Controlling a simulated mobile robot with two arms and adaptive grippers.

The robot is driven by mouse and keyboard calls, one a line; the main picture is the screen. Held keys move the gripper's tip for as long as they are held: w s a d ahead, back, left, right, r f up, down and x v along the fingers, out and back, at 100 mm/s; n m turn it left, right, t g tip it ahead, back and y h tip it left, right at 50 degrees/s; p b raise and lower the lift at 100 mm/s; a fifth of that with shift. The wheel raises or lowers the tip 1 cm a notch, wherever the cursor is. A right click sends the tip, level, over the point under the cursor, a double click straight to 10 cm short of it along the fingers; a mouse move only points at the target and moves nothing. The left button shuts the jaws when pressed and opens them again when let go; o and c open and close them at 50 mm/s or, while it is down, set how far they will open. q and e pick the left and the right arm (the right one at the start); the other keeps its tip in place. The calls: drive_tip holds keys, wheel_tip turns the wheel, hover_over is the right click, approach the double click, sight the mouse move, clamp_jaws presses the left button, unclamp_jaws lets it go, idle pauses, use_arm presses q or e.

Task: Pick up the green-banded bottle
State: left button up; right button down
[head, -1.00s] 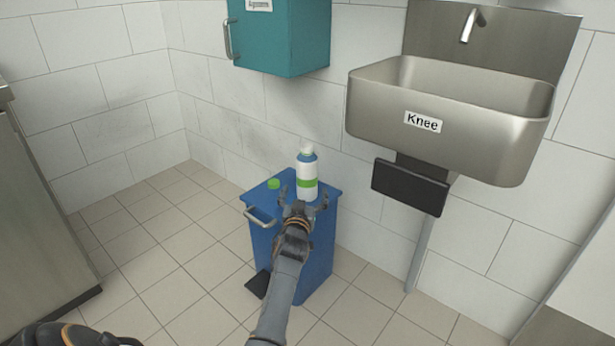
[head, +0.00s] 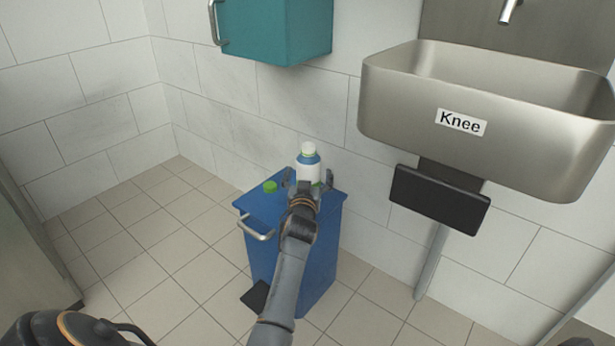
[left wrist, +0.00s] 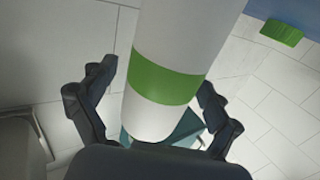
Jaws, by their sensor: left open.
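The green-banded bottle (head: 308,165) stands upright on top of the blue bin (head: 262,207). It is white with a blue shoulder and a pale cap, and my gripper hides its lower part in the head view. In the left wrist view the bottle (left wrist: 175,50) and its green band (left wrist: 168,77) lie between my fingers. My left gripper (head: 308,180) is open, one finger on each side of the bottle. In the left wrist view gaps show between the gripper (left wrist: 158,105) fingers and the bottle. My right gripper is not in view.
The bin has a front handle (head: 256,226) and a black pedal (head: 256,295). A steel sink (head: 480,125) with a black knee panel (head: 438,199) is at right. A teal cabinet (head: 275,30) hangs above.

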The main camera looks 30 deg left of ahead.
use_arm(q)
drive_tip(key=shift+s+r, duration=0.1)
drive_tip(key=shift+c, duration=0.6)
drive_tip(key=c, duration=1.4)
drive_tip(key=shift+r, duration=0.1)
drive_tip(key=shift+c, duration=1.3)
